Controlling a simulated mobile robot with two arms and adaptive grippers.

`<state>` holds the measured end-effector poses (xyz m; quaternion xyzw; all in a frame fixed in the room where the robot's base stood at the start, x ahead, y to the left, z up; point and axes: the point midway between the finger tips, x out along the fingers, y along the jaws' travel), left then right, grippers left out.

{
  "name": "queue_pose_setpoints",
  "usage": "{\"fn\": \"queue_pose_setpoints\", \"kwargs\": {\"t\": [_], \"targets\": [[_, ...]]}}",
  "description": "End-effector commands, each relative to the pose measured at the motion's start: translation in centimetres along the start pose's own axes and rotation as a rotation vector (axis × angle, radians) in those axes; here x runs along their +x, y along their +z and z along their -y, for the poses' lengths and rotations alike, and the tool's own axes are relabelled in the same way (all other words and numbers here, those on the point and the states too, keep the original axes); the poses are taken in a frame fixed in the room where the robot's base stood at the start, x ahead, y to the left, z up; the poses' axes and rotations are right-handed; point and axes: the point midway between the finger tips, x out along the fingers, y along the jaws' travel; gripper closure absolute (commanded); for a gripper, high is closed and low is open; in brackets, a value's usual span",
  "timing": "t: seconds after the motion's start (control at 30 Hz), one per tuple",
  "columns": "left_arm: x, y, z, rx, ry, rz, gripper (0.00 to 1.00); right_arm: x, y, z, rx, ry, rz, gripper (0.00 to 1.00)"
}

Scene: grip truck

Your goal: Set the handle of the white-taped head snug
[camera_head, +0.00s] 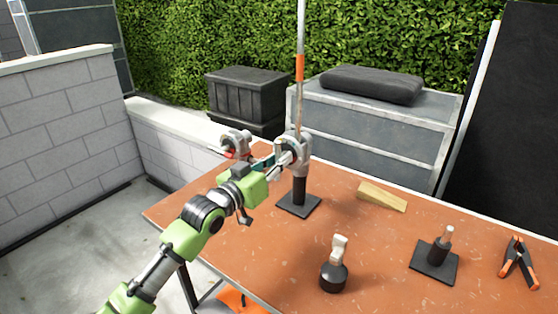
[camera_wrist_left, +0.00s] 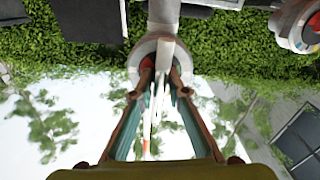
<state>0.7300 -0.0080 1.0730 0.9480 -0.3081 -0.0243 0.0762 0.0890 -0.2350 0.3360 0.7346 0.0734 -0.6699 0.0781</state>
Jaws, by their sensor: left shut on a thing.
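A grey grip head (camera_head: 304,150) sits on top of a black post on a square black base on the table. A long pole with an orange band (camera_head: 299,70) rises from it. My left gripper (camera_head: 277,163) reaches in from the left and is shut at this head's near left side. In the left wrist view its fingers (camera_wrist_left: 160,84) close on a pale handle (camera_wrist_left: 163,55) in front of the round grey head (camera_wrist_left: 145,50). The fingers hide part of the handle. I cannot make out white tape for certain. My right gripper is not in view.
A second grey head with a red part (camera_head: 237,143) is close behind my left gripper. The orange-brown table (camera_head: 300,245) also holds a wooden wedge (camera_head: 382,197), a black-based pale-topped object (camera_head: 334,276), a short post stand (camera_head: 434,263) and an orange-tipped clamp (camera_head: 518,262).

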Motion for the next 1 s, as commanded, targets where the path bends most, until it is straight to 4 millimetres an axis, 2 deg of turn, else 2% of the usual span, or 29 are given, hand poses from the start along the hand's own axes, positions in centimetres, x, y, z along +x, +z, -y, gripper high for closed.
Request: {"fn": "queue_pose_setpoints", "kwargs": {"t": [0.57, 0.6, 0.63, 0.67, 1.0], "targets": [[0.01, 0.22, 0.01, 0.035, -0.001, 0.005, 1.00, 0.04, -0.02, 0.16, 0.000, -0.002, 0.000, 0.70], [0.01, 0.22, 0.02, 0.034, -0.001, 0.005, 0.80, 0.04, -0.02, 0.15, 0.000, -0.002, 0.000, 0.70], [0.01, 0.22, 0.01, 0.034, -0.001, 0.005, 0.72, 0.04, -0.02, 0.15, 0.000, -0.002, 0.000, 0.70], [0.01, 0.21, 0.02, 0.034, -0.001, 0.004, 0.68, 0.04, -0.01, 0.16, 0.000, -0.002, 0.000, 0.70], [-0.09, 0.07, 0.01, 0.034, 0.000, 0.001, 0.68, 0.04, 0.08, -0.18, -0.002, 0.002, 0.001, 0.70]]}}
